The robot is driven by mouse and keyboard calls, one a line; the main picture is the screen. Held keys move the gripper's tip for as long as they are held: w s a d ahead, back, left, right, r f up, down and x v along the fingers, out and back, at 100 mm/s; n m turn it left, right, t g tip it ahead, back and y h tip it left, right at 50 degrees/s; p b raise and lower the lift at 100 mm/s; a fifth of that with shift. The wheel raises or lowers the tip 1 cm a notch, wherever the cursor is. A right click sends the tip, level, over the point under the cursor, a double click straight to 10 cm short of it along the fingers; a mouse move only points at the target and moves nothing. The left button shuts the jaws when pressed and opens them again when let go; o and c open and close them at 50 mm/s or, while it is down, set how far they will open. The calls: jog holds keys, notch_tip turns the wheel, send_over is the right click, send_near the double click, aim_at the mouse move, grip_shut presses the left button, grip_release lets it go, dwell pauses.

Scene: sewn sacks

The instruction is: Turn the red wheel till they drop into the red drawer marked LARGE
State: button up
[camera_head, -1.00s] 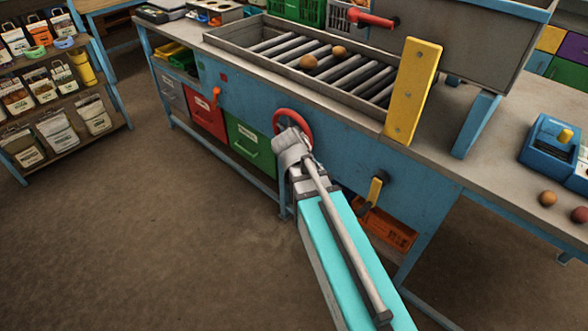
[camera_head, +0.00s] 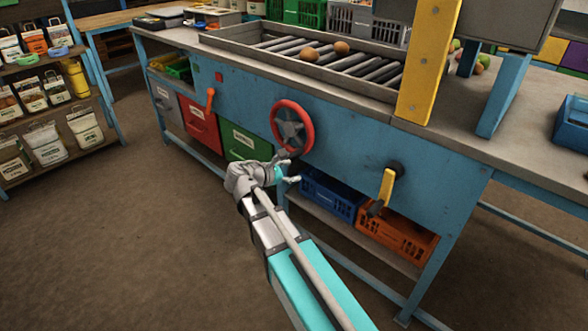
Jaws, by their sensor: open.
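The red wheel (camera_head: 292,104), with a grey hub, is mounted on the front of the blue machine and is fully visible except near its bottom edge. My gripper (camera_head: 291,170) is open and empty just below the wheel's lower rim; I cannot tell whether it touches the rim. Two brown round items, one left (camera_head: 309,54) and one right (camera_head: 341,47), lie on the grey rollers (camera_head: 375,72) above. The red drawer (camera_head: 201,127) is in the machine's front, left of the wheel, and looks shut. Its label is too small to read.
A green drawer (camera_head: 240,142) and a grey drawer (camera_head: 166,103) flank the red one. An orange handle (camera_head: 211,98) and a yellow crank (camera_head: 387,187) stick out from the front. Blue (camera_head: 330,195) and orange crates (camera_head: 397,237) stand below. The floor at left is clear.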

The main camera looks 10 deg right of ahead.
aim_at(296, 155)
jog(key=w+a+f+n+t+h+b, duration=0.2)
jog(key=w+a+f+n+t+b, duration=0.1)
jog(key=a+n+b, duration=0.3)
jog(key=shift+w+a+n+t+b, duration=0.3)
jog(key=shift+w+a+t+b, duration=0.25)
jog(key=shift+b, duration=0.6)
jog(key=shift+f, duration=0.1)
jog(key=x, duration=1.3)
jog(key=shift+d, duration=0.4)
